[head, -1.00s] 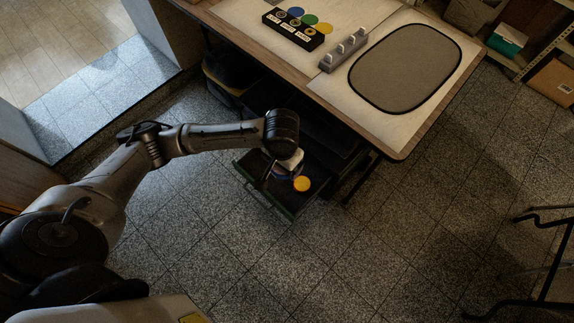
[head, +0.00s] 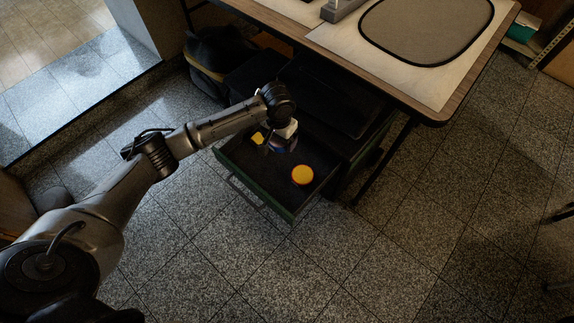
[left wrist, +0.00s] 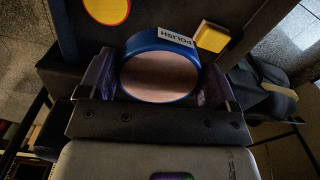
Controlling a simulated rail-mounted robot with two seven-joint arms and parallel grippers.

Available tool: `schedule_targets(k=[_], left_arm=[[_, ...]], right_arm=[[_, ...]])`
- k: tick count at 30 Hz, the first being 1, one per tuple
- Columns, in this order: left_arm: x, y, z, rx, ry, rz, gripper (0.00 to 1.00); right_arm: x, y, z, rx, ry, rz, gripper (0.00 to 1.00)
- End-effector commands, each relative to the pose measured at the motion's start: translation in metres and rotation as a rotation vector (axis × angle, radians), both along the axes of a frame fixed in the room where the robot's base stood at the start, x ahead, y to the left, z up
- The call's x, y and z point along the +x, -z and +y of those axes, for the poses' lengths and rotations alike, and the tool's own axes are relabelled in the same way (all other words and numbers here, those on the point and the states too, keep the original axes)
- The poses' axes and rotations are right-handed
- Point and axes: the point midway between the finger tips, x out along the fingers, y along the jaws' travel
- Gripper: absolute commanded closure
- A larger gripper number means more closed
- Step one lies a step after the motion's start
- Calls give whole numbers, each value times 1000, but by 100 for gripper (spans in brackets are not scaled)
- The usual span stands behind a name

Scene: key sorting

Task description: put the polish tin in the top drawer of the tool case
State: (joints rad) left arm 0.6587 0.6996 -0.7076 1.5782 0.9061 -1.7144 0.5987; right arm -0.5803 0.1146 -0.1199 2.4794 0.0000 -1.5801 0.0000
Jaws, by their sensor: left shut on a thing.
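The polish tin (left wrist: 160,75) is a round blue tin with a white POLISH label. In the left wrist view it sits between the two fingers of my left gripper (left wrist: 155,88), which is shut on it. In the head view the left gripper (head: 281,143) is over the open drawer (head: 262,196), toward its back. Only a blue sliver of the tin shows there. I cannot tell whether the tin touches the drawer floor. The drawer is dark inside with a green front and belongs to the dark tool case (head: 335,95). My right gripper is not in view.
A round yellow tin with a red rim (head: 302,175) lies in the drawer near its right side. A small yellow block (head: 257,138) is in the drawer left of my gripper. The wooden table (head: 440,105) overhangs the case. The tiled floor before the drawer is clear.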

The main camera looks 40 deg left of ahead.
Motion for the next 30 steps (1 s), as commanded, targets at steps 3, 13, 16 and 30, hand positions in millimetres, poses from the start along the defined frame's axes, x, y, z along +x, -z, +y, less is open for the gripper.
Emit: schedule_targets(k=[3, 13, 16, 30], left_arm=[[9, 31, 9, -4, -7, -3, 55], [18, 58, 21, -9, -10, -2, 55], [18, 66, 22, -10, -10, -2, 55], [18, 114, 22, -9, -10, -2, 55]], right_arm=[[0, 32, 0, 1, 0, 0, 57], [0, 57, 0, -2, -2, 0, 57], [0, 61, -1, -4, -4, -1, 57], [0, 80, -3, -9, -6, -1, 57]])
